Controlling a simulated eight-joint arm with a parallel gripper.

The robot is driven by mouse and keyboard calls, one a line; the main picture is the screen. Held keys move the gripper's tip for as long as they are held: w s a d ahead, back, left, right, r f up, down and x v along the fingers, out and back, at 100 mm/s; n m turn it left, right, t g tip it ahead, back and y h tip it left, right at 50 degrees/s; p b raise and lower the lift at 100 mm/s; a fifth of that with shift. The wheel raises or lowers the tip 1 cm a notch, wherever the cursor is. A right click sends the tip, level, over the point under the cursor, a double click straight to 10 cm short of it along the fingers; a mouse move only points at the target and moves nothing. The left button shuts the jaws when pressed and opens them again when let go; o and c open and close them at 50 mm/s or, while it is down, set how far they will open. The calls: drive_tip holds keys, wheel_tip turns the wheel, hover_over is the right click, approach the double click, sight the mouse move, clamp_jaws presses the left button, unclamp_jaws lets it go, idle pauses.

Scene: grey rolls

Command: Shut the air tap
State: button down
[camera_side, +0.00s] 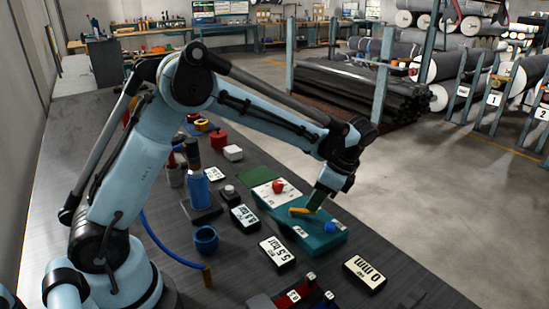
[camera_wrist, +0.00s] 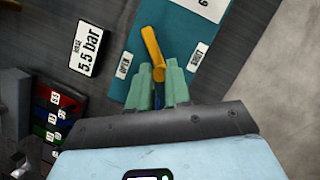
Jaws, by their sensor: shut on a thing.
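The air tap is a teal block (camera_side: 318,241) with a yellow lever (camera_side: 302,211) on top. In the wrist view the lever (camera_wrist: 152,44) is bent and its near end runs down between my fingertips. An OPEN label (camera_wrist: 124,65) lies left of the lever and a SHUT label (camera_wrist: 199,56) right of it; the near end of the lever is roughly midway between them. My gripper (camera_wrist: 166,70) has green fingers shut on the lever's near end. In the side view my gripper (camera_side: 319,199) reaches down to the block from behind the lever.
A blue part (camera_side: 330,226) sits at the block's right. A red knob (camera_side: 277,186) on a white plate stands behind. A "5.5 bar" display (camera_side: 277,254) and a "0 mm" display (camera_side: 365,273) lie nearby. Coloured bins (camera_wrist: 52,115) show at the wrist view's left.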

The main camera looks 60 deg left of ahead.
drive_tip(key=a+n, duration=0.1)
drive_tip(key=n, duration=0.1)
drive_tip(key=w+a+n+g+h, duration=0.1)
drive_tip(key=n, duration=0.1)
drive_tip(key=shift+w+n, duration=0.15)
drive_tip(key=shift+n, duration=0.15)
drive_tip(key=shift+w+a+n+g+h, duration=0.15)
drive_tip(key=shift+a+n+h, duration=0.3)
drive_tip(key=shift+n, duration=0.65)
drive_tip(key=shift+a+n+g+h, duration=0.25)
drive_tip(key=shift+a+n+h, duration=0.2)
drive_tip(key=shift+n, duration=0.65)
drive_tip(key=c, duration=1.1)
unclamp_jaws()
drive_tip(key=shift+v, duration=6)
drive_tip(key=shift+a+r, duration=0.1)
